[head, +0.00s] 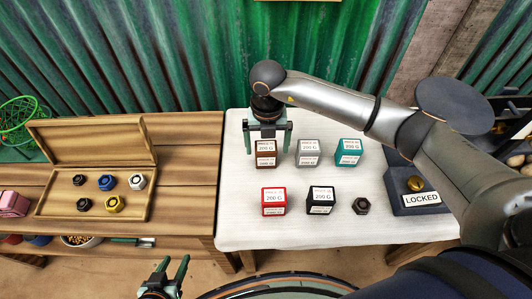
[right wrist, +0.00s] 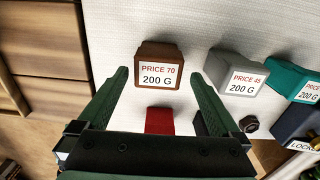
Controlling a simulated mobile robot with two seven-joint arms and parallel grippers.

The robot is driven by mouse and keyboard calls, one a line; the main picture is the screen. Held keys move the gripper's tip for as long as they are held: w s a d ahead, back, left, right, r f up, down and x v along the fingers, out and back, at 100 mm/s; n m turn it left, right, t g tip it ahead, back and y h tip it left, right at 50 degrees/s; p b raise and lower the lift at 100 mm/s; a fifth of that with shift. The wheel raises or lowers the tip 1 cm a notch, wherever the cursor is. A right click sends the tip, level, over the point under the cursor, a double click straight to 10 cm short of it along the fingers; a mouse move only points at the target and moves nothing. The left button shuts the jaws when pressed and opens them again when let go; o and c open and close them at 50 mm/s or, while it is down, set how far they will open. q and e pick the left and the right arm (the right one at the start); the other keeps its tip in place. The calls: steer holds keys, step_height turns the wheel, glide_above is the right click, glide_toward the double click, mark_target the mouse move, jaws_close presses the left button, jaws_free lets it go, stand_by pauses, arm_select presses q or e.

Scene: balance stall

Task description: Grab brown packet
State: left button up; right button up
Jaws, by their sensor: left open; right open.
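The brown packet (head: 266,161), with white labels reading PRICE 70 and 200 G in the right wrist view (right wrist: 158,52), stands at the back left of the white-covered table. My right gripper (head: 268,148) is open above it, pointing down, with a finger toward each side. In the right wrist view the packet appears just beyond and between the open fingertips (right wrist: 160,76); contact cannot be told. My left gripper (head: 174,262) is open and empty at the bottom, in front of the wooden bench.
A grey packet (head: 308,152) stands close right of the brown one, then a teal packet (head: 348,152). Red (head: 273,201) and black (head: 320,200) packets and a dark nut (head: 361,206) lie in front. A LOCKED box (head: 420,200) is at right. A wooden tray (head: 45,208) holds several nuts.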

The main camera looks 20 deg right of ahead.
mark_target(266, 146)
steer(key=f, duration=0.4)
steer(key=shift+w+f, duration=0.25)
steer(key=shift+w, duration=0.1)
steer(key=c, duration=1.5)
steer(key=shift+c, duration=0.4)
steer(key=shift+r, duration=0.15)
